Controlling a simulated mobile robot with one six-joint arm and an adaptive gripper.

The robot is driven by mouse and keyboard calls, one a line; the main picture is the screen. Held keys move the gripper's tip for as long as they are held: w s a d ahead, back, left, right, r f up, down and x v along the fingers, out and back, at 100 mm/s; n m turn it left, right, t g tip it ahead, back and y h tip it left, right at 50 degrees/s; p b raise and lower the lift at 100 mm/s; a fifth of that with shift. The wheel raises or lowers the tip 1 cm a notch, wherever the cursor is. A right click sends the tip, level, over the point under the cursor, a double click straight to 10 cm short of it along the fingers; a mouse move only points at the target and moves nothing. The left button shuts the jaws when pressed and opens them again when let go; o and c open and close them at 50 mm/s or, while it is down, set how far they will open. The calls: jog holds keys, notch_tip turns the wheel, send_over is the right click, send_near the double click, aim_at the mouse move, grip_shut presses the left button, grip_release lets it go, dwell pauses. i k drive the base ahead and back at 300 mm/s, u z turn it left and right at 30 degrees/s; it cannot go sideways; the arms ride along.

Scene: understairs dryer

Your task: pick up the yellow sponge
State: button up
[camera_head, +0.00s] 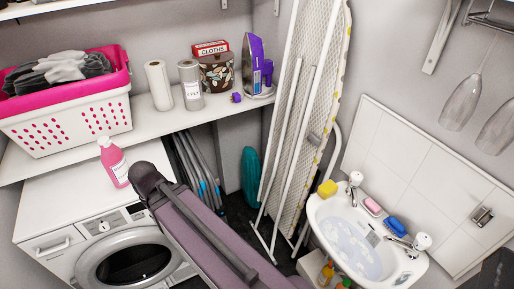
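The yellow sponge (328,188) is a small block on the back left rim of the white washbasin (318,215). It sits just left of the left tap (354,185), with a small gap showing between them. Nothing covers the sponge in this view. My gripper is not in view, so its opening and its distance from the sponge cannot be seen.
A pink soap bar (372,206) and a blue sponge-like block (396,226) lie along the basin's back rim, near the right tap (421,241). A folded ironing board (300,120) leans behind the basin. A pink bottle (114,164) stands on the washing machine (85,215).

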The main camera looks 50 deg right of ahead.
aim_at(327, 191)
jog(key=z, duration=5.3)
jog(key=i, duration=0.1)
jog(key=u, duration=3.3)
jog(key=k, duration=0.6)
jog(key=z, duration=0.05)
jog(key=i, duration=0.45)
